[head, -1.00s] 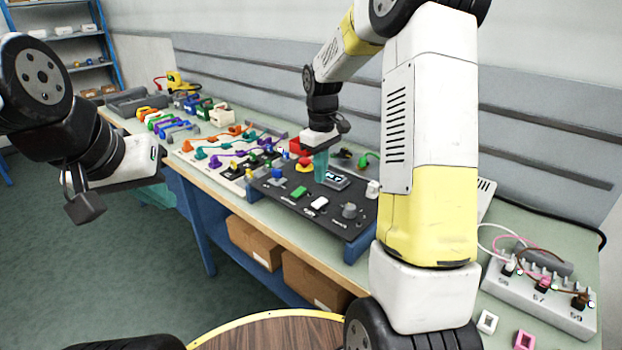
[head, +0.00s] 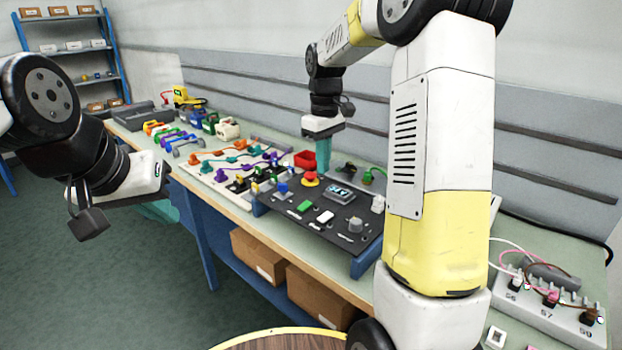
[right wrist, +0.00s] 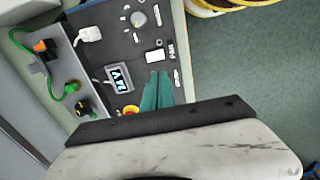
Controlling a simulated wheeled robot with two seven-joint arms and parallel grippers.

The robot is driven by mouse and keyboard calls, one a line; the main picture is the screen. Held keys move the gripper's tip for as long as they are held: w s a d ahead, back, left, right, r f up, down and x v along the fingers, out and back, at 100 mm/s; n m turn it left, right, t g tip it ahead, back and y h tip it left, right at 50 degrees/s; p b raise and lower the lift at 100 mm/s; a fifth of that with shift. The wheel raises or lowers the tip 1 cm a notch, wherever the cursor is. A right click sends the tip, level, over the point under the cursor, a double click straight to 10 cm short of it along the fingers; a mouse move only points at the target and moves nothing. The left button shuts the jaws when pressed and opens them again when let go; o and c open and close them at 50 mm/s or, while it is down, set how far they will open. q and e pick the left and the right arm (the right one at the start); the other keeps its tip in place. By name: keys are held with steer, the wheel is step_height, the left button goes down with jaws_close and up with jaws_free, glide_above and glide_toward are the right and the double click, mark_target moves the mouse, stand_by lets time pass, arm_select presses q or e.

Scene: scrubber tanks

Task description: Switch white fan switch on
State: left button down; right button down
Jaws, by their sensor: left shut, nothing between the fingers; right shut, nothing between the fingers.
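The white fan switch (head: 325,216) is a small white rocker on the black control panel (head: 300,226), between a green rocker (head: 304,206) and a grey knob (head: 355,225). The switch also shows in the right wrist view (right wrist: 154,57), just beyond the fingertips. Its rocker position is too small to tell. My right gripper (head: 322,170) is shut and empty, its teal fingers pointing down above the back of the panel, apart from the switch. Its fingers show in the right wrist view (right wrist: 157,78). My left gripper (head: 160,212) is shut and empty, left of the bench.
A red emergency button (head: 310,180), a lit display (head: 340,192) and a blue part (head: 283,190) share the panel. A red bin (head: 305,160) stands behind it. A board with coloured pipes (head: 225,168) lies to the left. A socket block (head: 550,310) is at right.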

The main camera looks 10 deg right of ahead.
steer(key=shift+w+d+r, duration=0.2)
steer(key=shift+w+d, duration=0.25)
steer(key=shift+d, duration=0.1)
steer(key=shift+r, duration=0.15)
stand_by(0.4)
step_height(320, 180, up, 14)
steer(key=w+d, duration=0.1)
steer(key=shift+w+d+f, duration=0.2)
steer(key=shift+d, duration=0.2)
